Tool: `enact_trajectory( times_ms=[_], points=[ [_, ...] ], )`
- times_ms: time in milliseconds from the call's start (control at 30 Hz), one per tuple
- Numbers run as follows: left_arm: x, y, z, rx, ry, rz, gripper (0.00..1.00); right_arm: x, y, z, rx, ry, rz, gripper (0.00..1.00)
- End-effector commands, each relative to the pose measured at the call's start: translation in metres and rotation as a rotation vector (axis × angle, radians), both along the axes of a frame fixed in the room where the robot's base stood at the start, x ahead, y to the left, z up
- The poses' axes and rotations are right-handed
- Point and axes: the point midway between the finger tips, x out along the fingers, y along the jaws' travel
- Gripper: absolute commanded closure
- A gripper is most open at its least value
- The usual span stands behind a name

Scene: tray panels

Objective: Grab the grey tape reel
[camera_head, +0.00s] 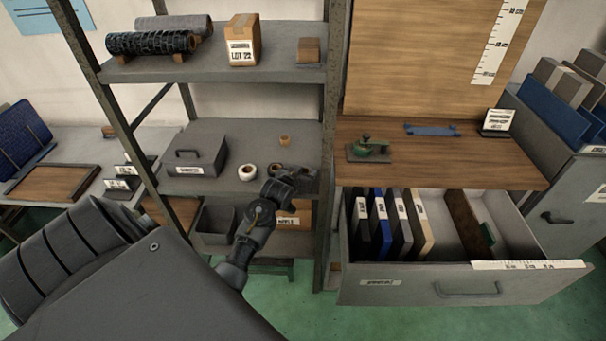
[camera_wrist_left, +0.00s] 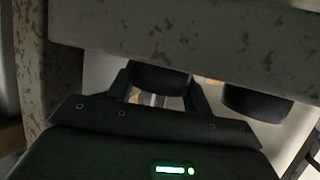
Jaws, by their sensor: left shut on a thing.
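My left gripper (camera_head: 290,178) reaches over the front of the middle shelf, just right of two small tape reels. In the left wrist view the gripper (camera_wrist_left: 158,98) has its fingers on both sides of a dark round thing, the grey tape reel (camera_wrist_left: 160,78), and is shut on it. The fingers hide most of this reel in the head view. A white tape reel (camera_head: 247,172) and a brownish tape reel (camera_head: 275,169) stand on the shelf beside the gripper. A small tan reel (camera_head: 284,140) lies further back. My right gripper is not in view.
The grey metal shelf (camera_head: 215,187) has an upright post (camera_head: 328,150) close right of the gripper. A lidded grey box (camera_head: 195,152) stands left of the reels. An open drawer (camera_head: 440,285) with several panels juts out at right. A second dark round thing (camera_wrist_left: 258,103) shows in the wrist view.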

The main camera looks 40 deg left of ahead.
Motion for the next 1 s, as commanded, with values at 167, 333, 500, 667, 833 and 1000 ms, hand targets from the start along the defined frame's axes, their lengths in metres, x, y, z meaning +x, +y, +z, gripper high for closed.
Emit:
enact_trajectory(
  times_ms=[167, 333, 500, 667, 833, 1000],
  points=[
    [0.000, 0.000, 0.000, 0.000, -0.001, 0.000, 0.72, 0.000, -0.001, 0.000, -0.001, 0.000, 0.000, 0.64],
    [-0.001, 0.002, 0.003, 0.001, -0.003, 0.000, 0.72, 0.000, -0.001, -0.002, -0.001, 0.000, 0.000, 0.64],
    [-0.002, 0.003, 0.017, 0.001, -0.003, -0.001, 0.72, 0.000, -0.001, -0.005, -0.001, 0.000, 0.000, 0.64],
    [-0.001, 0.004, 0.043, 0.002, -0.006, 0.000, 0.72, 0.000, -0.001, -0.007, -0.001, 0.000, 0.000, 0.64],
    [-0.002, 0.004, 0.074, 0.002, -0.006, 0.000, 0.72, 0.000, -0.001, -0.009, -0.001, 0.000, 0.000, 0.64],
    [-0.025, 0.034, 0.070, 0.005, 0.001, 0.003, 0.72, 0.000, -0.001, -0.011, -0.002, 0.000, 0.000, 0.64]
  ],
)
